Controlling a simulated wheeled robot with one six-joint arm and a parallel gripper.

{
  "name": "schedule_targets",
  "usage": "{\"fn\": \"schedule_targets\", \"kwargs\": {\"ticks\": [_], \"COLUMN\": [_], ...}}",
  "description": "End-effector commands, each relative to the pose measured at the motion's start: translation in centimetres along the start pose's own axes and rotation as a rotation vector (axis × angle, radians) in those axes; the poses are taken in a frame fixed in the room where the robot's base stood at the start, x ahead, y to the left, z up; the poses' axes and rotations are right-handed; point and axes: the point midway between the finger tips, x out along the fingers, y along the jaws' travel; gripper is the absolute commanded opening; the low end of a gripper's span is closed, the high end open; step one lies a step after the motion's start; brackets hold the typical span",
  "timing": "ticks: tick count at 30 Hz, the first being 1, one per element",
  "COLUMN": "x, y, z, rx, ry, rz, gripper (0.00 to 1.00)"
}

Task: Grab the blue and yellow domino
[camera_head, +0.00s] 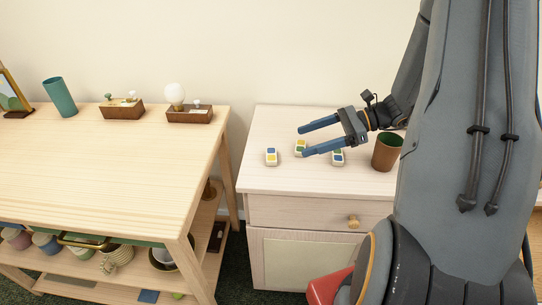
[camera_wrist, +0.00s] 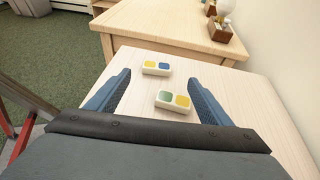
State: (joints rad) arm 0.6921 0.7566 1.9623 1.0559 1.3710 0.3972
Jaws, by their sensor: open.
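The blue and yellow domino (camera_head: 271,157) lies on the top of a pale wooden cabinet (camera_head: 262,180), left of the other dominoes. In the wrist view the blue and yellow domino (camera_wrist: 157,68) lies just beyond my fingertips, apart from them. My gripper (camera_head: 302,141) is open and empty above the cabinet, pointing left; its blue fingers also show in the wrist view (camera_wrist: 160,77). A green and yellow domino (camera_wrist: 173,101) appears between the fingers, closer to the palm. It also shows in the head view (camera_head: 300,146), partly near the fingers.
A third domino, blue and green (camera_head: 338,158), lies to the right under my gripper. A brown cup (camera_head: 386,153) with a green inside stands at the cabinet's right. A wooden table (camera_head: 130,150) stands left, holding a teal cup (camera_head: 60,97) and small wooden boxes (camera_head: 122,109).

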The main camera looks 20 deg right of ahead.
Motion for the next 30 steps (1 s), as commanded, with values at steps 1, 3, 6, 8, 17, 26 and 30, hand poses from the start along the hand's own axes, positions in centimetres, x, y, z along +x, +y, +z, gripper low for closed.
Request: {"fn": "schedule_targets", "kwargs": {"ticks": [1,3,6,8,17,26,30], "x": [1.0,2.2,3.8,4.5,6.8,10.3,10.5], "y": [0.2,0.2,0.2,0.2,0.5,0.6,0.5], "z": [0.2,0.2,0.1,0.1,-0.2,-0.6,-0.7], "rx": [0.001,0.001,-0.001,-0.001,0.000,-0.003,-0.004], "ry": [-0.001,0.001,0.001,0.003,0.003,0.004,0.004], "rz": [0.007,0.006,0.006,0.007,0.008,0.005,0.004], "gripper": [0.73,0.73,0.73,0.73,0.73,0.73,0.73]}}
